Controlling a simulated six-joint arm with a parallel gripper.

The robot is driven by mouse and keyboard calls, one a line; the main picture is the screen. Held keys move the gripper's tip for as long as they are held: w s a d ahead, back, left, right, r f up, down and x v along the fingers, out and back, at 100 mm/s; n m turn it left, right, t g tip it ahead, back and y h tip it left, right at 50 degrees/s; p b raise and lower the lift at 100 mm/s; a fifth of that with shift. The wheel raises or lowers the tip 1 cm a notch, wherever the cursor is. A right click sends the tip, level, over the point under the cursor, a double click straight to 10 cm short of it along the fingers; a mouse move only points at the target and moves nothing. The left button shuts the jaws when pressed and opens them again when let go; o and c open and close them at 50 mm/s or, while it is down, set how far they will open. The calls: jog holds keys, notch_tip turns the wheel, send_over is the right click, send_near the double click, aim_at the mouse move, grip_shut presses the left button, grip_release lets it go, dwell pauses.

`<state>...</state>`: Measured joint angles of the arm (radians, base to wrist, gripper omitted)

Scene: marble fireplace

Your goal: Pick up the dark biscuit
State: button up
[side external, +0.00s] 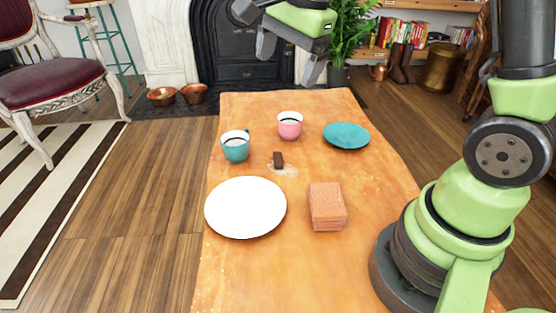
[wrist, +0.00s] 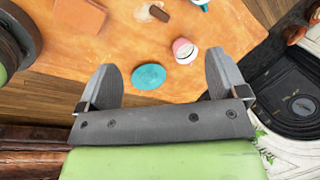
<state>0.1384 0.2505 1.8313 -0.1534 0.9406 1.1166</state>
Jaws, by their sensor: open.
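The dark biscuit (side external: 278,159) is a small dark brown bar near the middle of the wooden table, beside a pale patch on its surface. It also shows in the wrist view (wrist: 159,13) near the top edge. My gripper (side external: 290,60) is open and empty, high above the far end of the table. In the wrist view its two fingers (wrist: 160,84) are wide apart, with the teal plate between them far below. The biscuit lies well away from the fingers.
A teal cup (side external: 236,149) and a pink cup (side external: 290,127) stand close to the biscuit. A teal plate (side external: 346,135), a white plate (side external: 246,207) and a reddish block (side external: 327,206) are also on the table (side external: 260,275). The table's near end is clear.

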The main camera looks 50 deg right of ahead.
jog(key=w+d+f+m+g, duration=0.1)
jog(key=w+d+f+m, duration=0.15)
jog(key=f, duration=0.25)
jog(key=w+d+f+m+g, duration=0.1)
jog(key=w+d+f+m, duration=0.15)
jog(key=f+m, duration=0.2)
jog(key=m+g, duration=0.1)
jog(key=m, duration=0.1)
send_over(281, 157)
notch_tip(281, 157, down, 10)
jog(key=shift+w+d+f, duration=0.1)
jog(key=shift+f, duration=0.1)
notch_tip(281, 157, down, 6)
jog(key=shift+r, duration=0.1)
jog(key=c, duration=1)
